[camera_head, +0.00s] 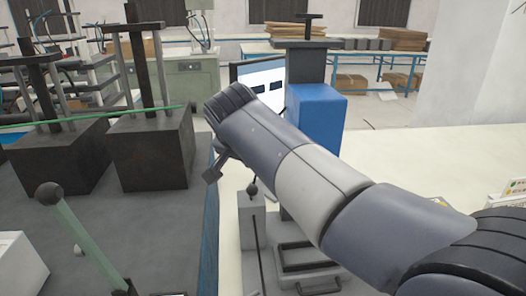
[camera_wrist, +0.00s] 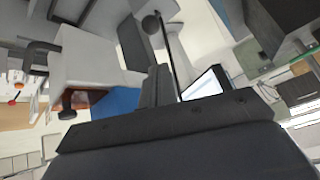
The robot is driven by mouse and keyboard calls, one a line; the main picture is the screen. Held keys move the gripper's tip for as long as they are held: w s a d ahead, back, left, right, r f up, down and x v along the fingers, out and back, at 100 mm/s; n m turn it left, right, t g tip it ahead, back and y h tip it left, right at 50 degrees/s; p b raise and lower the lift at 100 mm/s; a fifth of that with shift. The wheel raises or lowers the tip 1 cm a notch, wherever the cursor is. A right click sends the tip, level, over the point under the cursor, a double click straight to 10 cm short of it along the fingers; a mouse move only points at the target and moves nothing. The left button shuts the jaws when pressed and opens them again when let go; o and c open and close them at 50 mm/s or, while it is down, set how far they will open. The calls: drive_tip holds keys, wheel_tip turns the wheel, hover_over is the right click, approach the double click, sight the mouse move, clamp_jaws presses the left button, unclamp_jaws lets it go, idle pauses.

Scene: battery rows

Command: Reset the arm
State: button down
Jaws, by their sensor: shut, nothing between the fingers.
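My arm reaches from the lower right to the middle of the head view. Its wrist end hides most of my gripper there; only a small dark part (camera_head: 212,172) shows below it. In the wrist view the dark body of my gripper fills the bottom, and its fingers (camera_wrist: 158,88) are together, with nothing held.
A blue and grey machine (camera_head: 316,112) and a monitor (camera_head: 262,80) stand behind my arm. Dark blocks with posts (camera_head: 150,150) are on the left bench. A ball-topped lever (camera_head: 75,225) rises at the front left. The pale surface (camera_head: 420,160) at right is largely clear.

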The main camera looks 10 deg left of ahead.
idle(0.3)
drive_tip(key=x, duration=0.6)
drive_tip(key=s+x, duration=0.1)
drive_tip(key=x, duration=0.3)
drive_tip(key=shift+d+f, duration=0.25)
drive_tip(key=shift+f, duration=0.2)
drive_tip(key=shift+w, duration=0.1)
